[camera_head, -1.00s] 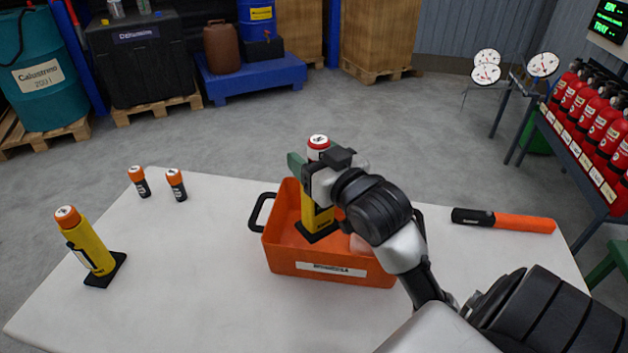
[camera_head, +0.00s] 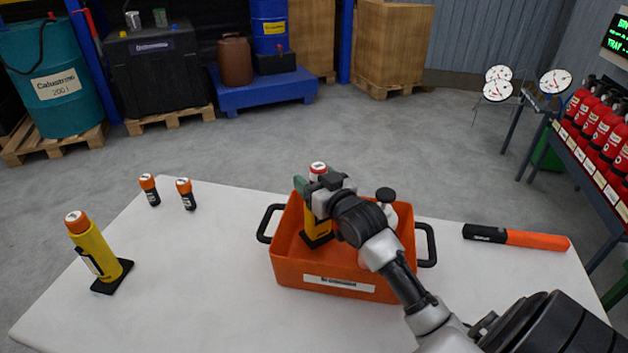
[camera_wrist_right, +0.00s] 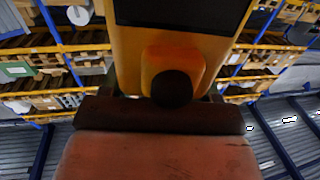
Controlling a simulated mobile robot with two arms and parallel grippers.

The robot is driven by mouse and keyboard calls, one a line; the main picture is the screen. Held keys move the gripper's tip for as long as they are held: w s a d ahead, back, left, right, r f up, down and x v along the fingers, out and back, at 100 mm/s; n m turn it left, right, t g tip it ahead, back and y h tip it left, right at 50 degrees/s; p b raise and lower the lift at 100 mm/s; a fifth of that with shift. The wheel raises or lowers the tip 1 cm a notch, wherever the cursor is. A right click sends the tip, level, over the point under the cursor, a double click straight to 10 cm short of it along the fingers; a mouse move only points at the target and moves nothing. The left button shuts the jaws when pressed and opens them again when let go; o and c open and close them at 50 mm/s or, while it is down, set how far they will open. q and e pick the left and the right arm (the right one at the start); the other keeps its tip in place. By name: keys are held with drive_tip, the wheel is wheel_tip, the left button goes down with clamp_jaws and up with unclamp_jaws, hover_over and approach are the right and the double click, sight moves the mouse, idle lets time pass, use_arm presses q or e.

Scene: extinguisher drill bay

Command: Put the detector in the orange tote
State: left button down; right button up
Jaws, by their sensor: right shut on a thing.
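The detector (camera_head: 315,228), a yellow upright body with a red and white top and a dark base, is inside the orange tote (camera_head: 338,272), toward its left part. My right gripper (camera_head: 323,185) is shut on its upper part, from the right and above. I cannot tell whether its base touches the tote floor. In the right wrist view, the detector's yellow body (camera_wrist_right: 128,45) with a dark panel fills the top middle, close against the gripper. My left gripper is not in view.
A similar yellow device with an orange top (camera_head: 92,250) stands at the table's left. Two small orange-and-black cylinders (camera_head: 186,194) stand behind it. An orange-and-black baton (camera_head: 515,237) lies at the right.

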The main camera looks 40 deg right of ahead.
drive_tip(key=shift+f, duration=0.1)
drive_tip(key=shift+f, duration=0.5)
drive_tip(key=o, duration=1.6)
drive_tip(key=shift+f, duration=0.1)
drive_tip(key=shift+r, duration=0.45)
drive_tip(key=shift+s+r, duration=0.2)
drive_tip(key=shift+s, duration=0.05)
drive_tip(key=s, duration=0.7)
drive_tip(key=shift+a, duration=0.15)
